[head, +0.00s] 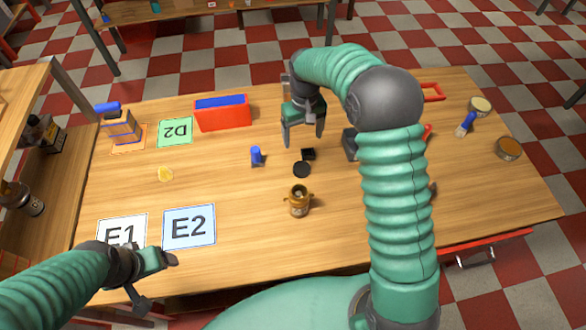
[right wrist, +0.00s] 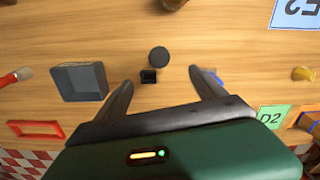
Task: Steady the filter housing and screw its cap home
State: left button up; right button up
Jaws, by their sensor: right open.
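The filter housing, a brass-brown jar-like body with side lugs (head: 299,203), stands upright on the table in front of me. Its edge shows at the top of the right wrist view (right wrist: 173,4). A round black disc that looks like its cap (head: 302,170) lies flat behind it, apart from it; it also shows in the right wrist view (right wrist: 159,57). My right gripper (head: 303,138) is open and empty above the table, beyond the disc, with its fingers pointing down. My left gripper (head: 158,284) is open and empty near the front edge, by the E1 card.
A small black block (head: 308,154) lies beside the disc. A blue piece (head: 257,156) stands left of it. A grey open box (right wrist: 79,82) lies to the right, partly behind my arm in the head view. A red bin (head: 222,118) stands at the back. Cards E1 and E2 (head: 189,227) lie front left.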

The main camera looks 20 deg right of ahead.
jog(key=shift+f, duration=0.1)
send_over(301, 167)
jog(key=f, duration=1.1)
jog(key=shift+s+f+p, duration=0.3)
jog(key=shift+s, duration=0.05)
jog(key=shift+d, duration=0.1)
jog(key=f, duration=0.3)
jog(key=f+p, duration=0.1)
jog(key=f, duration=0.1)
jog(key=shift+w+f, duration=0.1)
jog(key=shift+w, duration=0.3)
jog(key=shift+s, duration=0.1)
jog(key=shift+c, duration=0.4)
